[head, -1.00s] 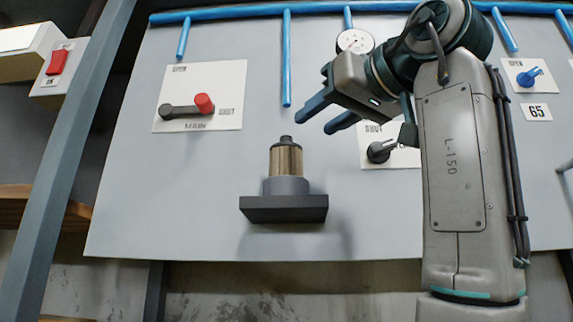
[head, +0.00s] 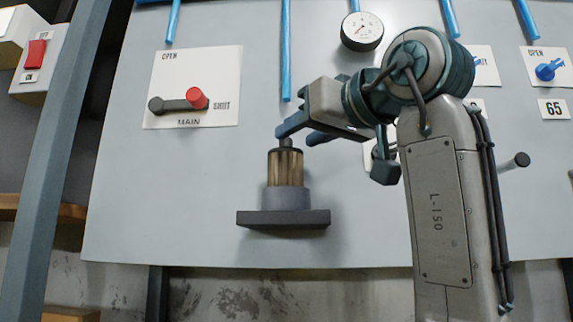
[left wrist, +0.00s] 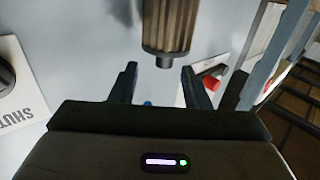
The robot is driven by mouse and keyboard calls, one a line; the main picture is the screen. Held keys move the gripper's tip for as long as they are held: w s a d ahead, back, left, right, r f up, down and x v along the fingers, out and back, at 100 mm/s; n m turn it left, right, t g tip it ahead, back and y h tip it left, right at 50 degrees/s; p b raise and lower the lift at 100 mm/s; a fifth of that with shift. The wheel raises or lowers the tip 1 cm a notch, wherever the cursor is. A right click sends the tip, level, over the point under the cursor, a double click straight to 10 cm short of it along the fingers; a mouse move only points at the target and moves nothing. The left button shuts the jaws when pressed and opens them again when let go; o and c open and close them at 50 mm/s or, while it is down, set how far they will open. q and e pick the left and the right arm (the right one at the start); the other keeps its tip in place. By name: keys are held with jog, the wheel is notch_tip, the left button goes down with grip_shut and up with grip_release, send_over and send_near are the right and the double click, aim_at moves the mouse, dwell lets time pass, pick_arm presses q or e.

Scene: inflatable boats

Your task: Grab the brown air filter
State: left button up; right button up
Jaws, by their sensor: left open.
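The brown air filter (head: 286,168) is a ribbed brown cylinder with a dark knob on top. It stands upright in a grey round holder (head: 286,198) on a dark bracket fixed to the panel. My left gripper (head: 296,134) is open and empty, with its fingers at the height of the filter's knob. One fingertip overlaps the knob in the head view. In the left wrist view the filter (left wrist: 167,26) appears upside down, its knob end just beyond the gap between the two open fingers (left wrist: 159,76). My right gripper is not in view.
The grey panel (head: 200,230) carries a red-tipped MAIN lever (head: 197,98) at upper left, a gauge (head: 362,30) and a blue valve handle (head: 550,69) at right. A grey post (head: 62,150) stands at left. The panel left of the filter is clear.

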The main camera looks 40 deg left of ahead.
aim_at(290, 138)
pick_arm(q)
jog(key=x, duration=0.2)
jog(key=p+x, duration=0.1)
jog(key=x, duration=0.1)
jog(key=shift+s+a, duration=0.2)
jog(key=shift+d, duration=0.2)
jog(key=shift+c, duration=0.3)
jog(key=shift+a, duration=0.1)
grip_shut()
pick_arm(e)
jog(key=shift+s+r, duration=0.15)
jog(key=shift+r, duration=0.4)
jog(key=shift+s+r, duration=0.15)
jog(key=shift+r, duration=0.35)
pick_arm(q)
jog(key=shift+r, duration=0.1)
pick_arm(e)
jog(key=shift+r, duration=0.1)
